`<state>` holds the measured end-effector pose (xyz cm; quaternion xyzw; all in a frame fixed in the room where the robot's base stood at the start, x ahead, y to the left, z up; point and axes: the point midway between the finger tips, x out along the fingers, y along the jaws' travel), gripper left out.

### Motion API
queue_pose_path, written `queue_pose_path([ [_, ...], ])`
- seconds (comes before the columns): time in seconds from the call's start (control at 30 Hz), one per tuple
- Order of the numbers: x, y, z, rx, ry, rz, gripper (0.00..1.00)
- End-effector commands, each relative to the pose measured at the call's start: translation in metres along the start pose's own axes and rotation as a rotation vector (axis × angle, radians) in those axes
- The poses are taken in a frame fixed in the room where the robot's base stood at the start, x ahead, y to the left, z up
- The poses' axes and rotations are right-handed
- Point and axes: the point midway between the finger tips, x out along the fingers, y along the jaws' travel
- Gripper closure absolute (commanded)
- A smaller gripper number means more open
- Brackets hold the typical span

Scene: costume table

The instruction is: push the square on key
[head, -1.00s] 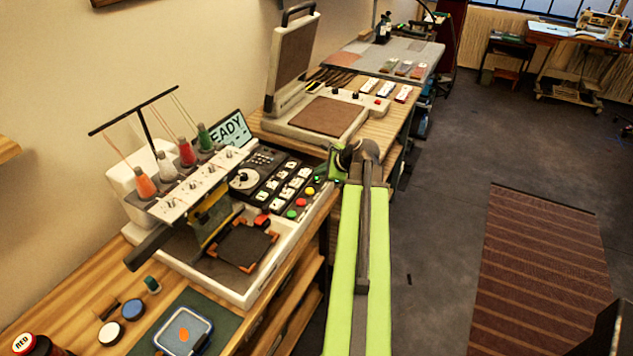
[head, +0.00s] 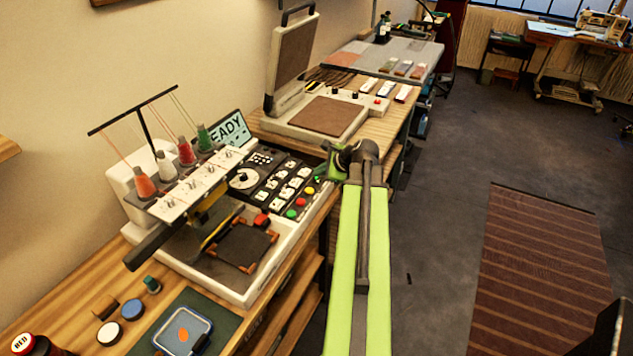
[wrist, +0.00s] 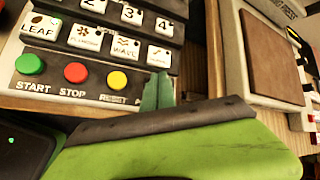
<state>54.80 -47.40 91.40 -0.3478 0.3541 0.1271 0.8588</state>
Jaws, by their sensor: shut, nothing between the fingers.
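The control panel (head: 282,181) of the embroidery machine is at the machine's right end in the head view. In the wrist view a green START button (wrist: 30,64), a red STOP button (wrist: 75,72) and a yellow RESET button (wrist: 117,80) line its lower edge. White picture keys (wrist: 127,46) stand above them. My gripper (wrist: 158,92) is shut and empty, its tips over the panel's edge right of RESET. I cannot make out a square key marked on. In the head view my gripper (head: 324,174) is beside the panel's right end.
A heat press (head: 325,116) with its lid up stands behind the machine; its brown pad (wrist: 268,52) shows in the wrist view. Thread spools (head: 187,153) stand on the machine. The floor (head: 440,230) right of the table is open, with a striped rug (head: 540,265).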

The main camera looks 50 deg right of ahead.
Motion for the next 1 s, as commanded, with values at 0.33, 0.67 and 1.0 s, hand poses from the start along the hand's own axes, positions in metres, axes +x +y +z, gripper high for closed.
queue_pose_path([
  [0.33, 0.0057, 0.0032, -0.0028, 0.0, 0.0, 0.0, 1.0],
  [0.67, 0.0078, 0.0047, -0.0041, 0.0, 0.0, 0.0, 1.0],
  [1.0, 0.0107, 0.0067, -0.0062, 0.0, 0.0, 0.0, 1.0],
])
